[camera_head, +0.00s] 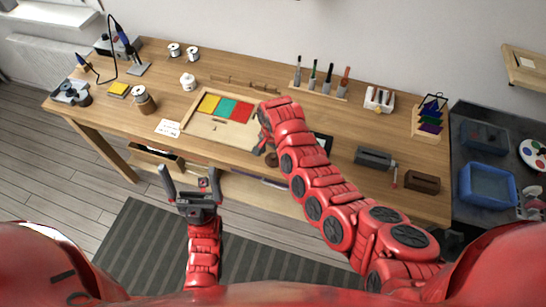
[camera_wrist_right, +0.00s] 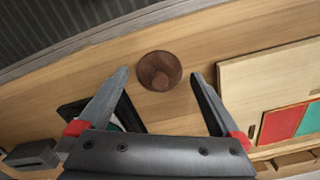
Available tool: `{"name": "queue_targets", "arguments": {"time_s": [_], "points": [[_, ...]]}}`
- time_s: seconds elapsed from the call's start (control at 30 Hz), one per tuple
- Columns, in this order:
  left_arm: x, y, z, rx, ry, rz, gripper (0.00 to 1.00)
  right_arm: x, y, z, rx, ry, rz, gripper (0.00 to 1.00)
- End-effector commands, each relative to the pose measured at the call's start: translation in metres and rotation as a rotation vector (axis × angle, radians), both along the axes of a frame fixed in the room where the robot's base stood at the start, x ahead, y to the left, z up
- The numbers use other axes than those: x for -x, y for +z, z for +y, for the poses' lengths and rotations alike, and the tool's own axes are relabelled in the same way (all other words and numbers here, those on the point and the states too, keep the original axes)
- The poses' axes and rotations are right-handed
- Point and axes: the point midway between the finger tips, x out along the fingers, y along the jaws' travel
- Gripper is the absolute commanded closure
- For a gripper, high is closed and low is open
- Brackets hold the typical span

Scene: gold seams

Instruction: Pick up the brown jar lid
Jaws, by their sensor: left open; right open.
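The brown jar lid (camera_wrist_right: 159,71) is a round dark-brown disc with a small knob, lying on the wooden table. In the right wrist view it sits just beyond and between the open fingertips of my right gripper (camera_wrist_right: 158,82), with nothing held. In the head view the lid (camera_head: 271,160) shows small near the table's front edge, close to my right gripper (camera_head: 264,143), which is partly hidden by its own arm. My left gripper (camera_head: 188,182) is open and empty, in front of the table's front edge and away from the lid.
A wooden tray (camera_head: 190,127) with yellow, teal and red panels lies beside the right gripper. A grey box (camera_head: 373,157) and a brown block (camera_head: 422,182) stand at the right. The table's front edge is close to the lid.

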Motion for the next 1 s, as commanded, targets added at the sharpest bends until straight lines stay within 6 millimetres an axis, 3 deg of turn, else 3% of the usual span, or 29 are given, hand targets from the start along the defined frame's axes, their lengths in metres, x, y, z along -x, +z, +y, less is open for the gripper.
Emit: {"name": "queue_targets", "arguments": {"time_s": [0.3,0.77,1.0], "points": [[0.0000,0.0007,0.0000,0.000,0.000,0.000,0.00,0.0011,-0.0033,0.0001,0.000,0.000,0.003,0.02],[0.0000,0.0006,0.0000,0.000,0.000,0.000,0.00,0.0008,-0.0029,0.0001,-0.001,0.001,0.002,0.85],[0.0000,0.0004,0.0000,0.000,0.000,0.000,0.00,0.0007,-0.0027,0.0002,0.000,0.001,0.001,0.85]]}}
